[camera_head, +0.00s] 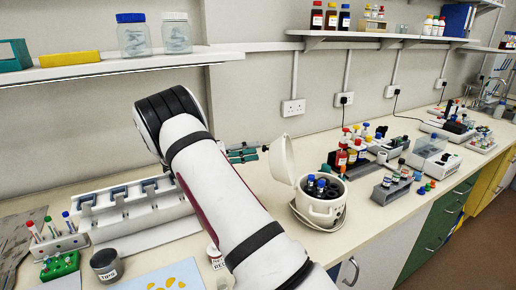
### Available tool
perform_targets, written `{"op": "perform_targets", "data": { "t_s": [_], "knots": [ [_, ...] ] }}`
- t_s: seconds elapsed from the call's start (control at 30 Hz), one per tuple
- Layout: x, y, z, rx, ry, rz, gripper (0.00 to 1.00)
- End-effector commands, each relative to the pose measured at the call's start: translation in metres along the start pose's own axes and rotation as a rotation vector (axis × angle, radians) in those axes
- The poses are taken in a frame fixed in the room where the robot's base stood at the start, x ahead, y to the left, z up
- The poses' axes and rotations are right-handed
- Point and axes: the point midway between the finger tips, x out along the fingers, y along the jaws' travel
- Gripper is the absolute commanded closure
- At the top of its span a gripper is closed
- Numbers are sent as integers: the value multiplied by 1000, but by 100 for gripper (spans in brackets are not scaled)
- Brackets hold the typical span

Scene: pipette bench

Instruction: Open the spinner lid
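The spinner (322,213) is a round white bench-top centrifuge right of the middle. Its white lid (283,160) stands raised on the left side of the body, so the dark rotor (331,191) shows. Blue-capped tubes (315,184) sit in the rotor. My gripper (258,152) shows as a small dark teal shape just left of the raised lid. My arm hides part of it. I cannot tell whether it touches the lid, or whether its fingers are apart.
A white pipette rack (135,212) stands to the left. Red-capped bottles (352,150) stand close behind the spinner, and a grey tube rack (392,188) stands to its right. A shelf (115,66) runs along the wall above. Some bench in front of the spinner is clear.

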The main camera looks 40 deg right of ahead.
Motion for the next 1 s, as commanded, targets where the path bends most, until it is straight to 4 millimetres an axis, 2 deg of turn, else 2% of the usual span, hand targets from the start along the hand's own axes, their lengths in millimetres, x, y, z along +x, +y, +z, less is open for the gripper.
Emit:
{"op": "perform_targets", "data": {
  "t_s": [0.03,0.2,0.5,0.53,0.7,0.9,1.0],
  "knots": [
    [8,2,0,-1,-1,0,61],
    [21,0,0,-2,-1,-1,61],
    [23,-1,0,-2,0,-2,61],
    [23,-1,0,-2,0,-2,63],
    [23,-1,0,-2,0,-2,100],
    [23,0,0,0,-2,-4,100],
    [29,10,-1,23,-20,-35,100]
  ]
}}
